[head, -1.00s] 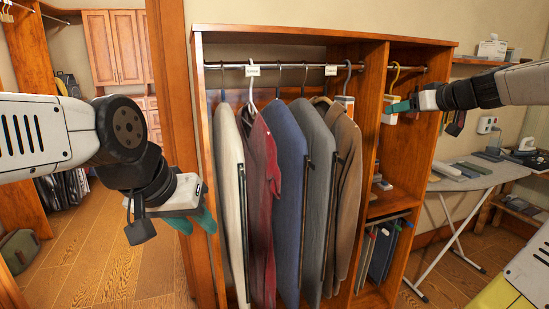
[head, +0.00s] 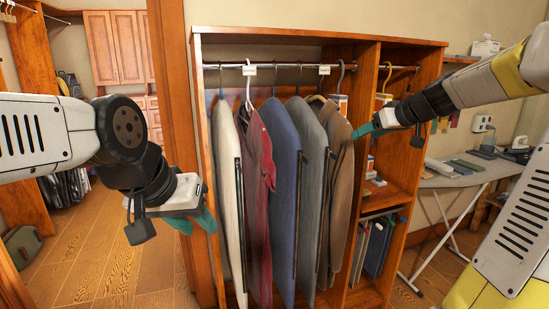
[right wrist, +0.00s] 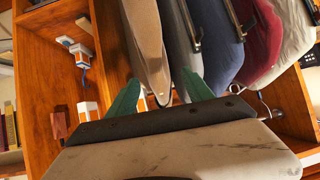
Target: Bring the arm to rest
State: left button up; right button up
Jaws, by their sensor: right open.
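My right arm reaches in from the right, and its gripper (head: 366,131) with green fingers is in front of the wardrobe, beside the brown jacket (head: 338,160). In the right wrist view my right gripper (right wrist: 160,95) has its fingers wide apart. Nothing is held; hanging garments show beyond the fingers. I cannot tell whether a finger touches the brown jacket. My left gripper (head: 193,222) hangs low at the left, in front of the door post and left of the clothes. Its green fingers are apart and empty.
The wardrobe (head: 300,36) holds several garments on a rail. Its right compartment has a yellow hanger (head: 386,77) and shelves with small boxes. An ironing board (head: 470,178) stands at the right. Open wooden floor (head: 110,265) lies at the lower left.

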jog(key=s+a+f+g+h, duration=0.1)
jog(key=s+a+f+g, duration=0.1)
jog(key=s+a+f, duration=0.3)
jog(key=s+a+f+g+h, duration=0.1)
jog(key=s+a+f+g, duration=0.1)
jog(key=s+a, duration=0.35)
jog(key=s+a+m, duration=0.1)
jog(key=s+m, duration=0.1)
jog(key=s, duration=0.8)
jog(key=s+a+f+m, duration=0.1)
jog(key=s, duration=1)
jog(key=shift+a+f+m+h, duration=0.25)
jog(key=shift+a+m+h, duration=0.05)
jog(key=shift+m, duration=0.1)
dwell(0.5)
